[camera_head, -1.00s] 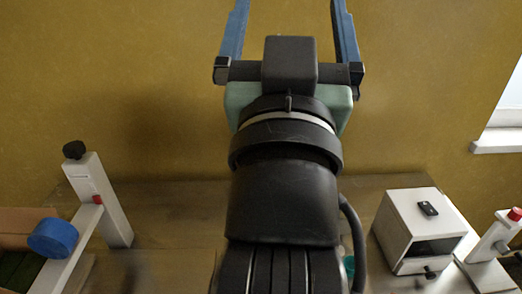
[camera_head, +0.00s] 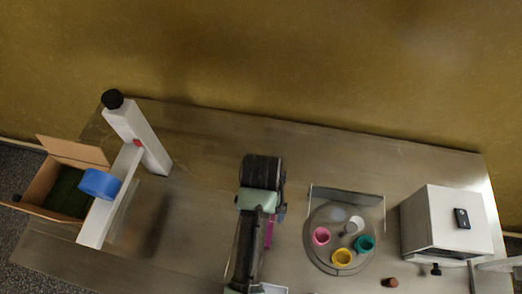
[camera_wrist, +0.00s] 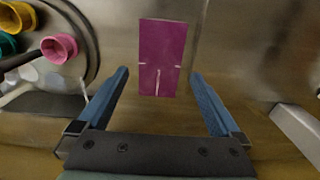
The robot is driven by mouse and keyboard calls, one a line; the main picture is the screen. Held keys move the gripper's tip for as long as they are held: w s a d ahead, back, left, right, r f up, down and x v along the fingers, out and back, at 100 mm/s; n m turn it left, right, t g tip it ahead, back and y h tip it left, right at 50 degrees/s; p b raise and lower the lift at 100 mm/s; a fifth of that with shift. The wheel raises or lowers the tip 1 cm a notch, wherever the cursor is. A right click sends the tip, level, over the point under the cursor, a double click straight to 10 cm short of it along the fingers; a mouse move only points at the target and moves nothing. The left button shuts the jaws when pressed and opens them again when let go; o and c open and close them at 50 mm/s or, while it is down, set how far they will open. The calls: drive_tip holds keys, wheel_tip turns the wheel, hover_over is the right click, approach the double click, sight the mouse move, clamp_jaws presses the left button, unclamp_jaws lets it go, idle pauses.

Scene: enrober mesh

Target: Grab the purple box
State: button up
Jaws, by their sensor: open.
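The purple box (camera_wrist: 162,58) shows in the wrist view as a flat magenta rectangle with thin pale lines, on the metal table. It lies ahead of my open gripper (camera_wrist: 158,85), in line with the gap between the two blue fingers. The fingers do not touch it. In the head view only a thin magenta strip of the box (camera_head: 269,232) shows, just right of my arm, which hides the rest. My gripper (camera_head: 282,211) is mostly hidden there too, behind my arm.
Right of my arm, a round tray (camera_head: 318,258) holds pink, yellow, teal and white cups, with a low rail behind. A white machine (camera_head: 445,225) stands farther right. A white post stand (camera_head: 140,140) with a blue cylinder (camera_head: 100,183) and a cardboard box (camera_head: 75,152) are left. Table between is mostly clear.

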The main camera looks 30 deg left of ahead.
drive_tip(key=shift+w+a+f+p, duration=0.1)
drive_tip(key=shift+f+p, duration=0.2)
drive_tip(key=shift+f, duration=1.6)
drive_tip(key=shift+w+f+p, duration=0.1)
drive_tip(key=shift+f+p, duration=0.2)
drive_tip(key=shift+f, duration=1.55)
drive_tip(key=shift+c, duration=0.3)
drive_tip(key=c, duration=1.3)
drive_tip(key=shift+o, duration=0.2)
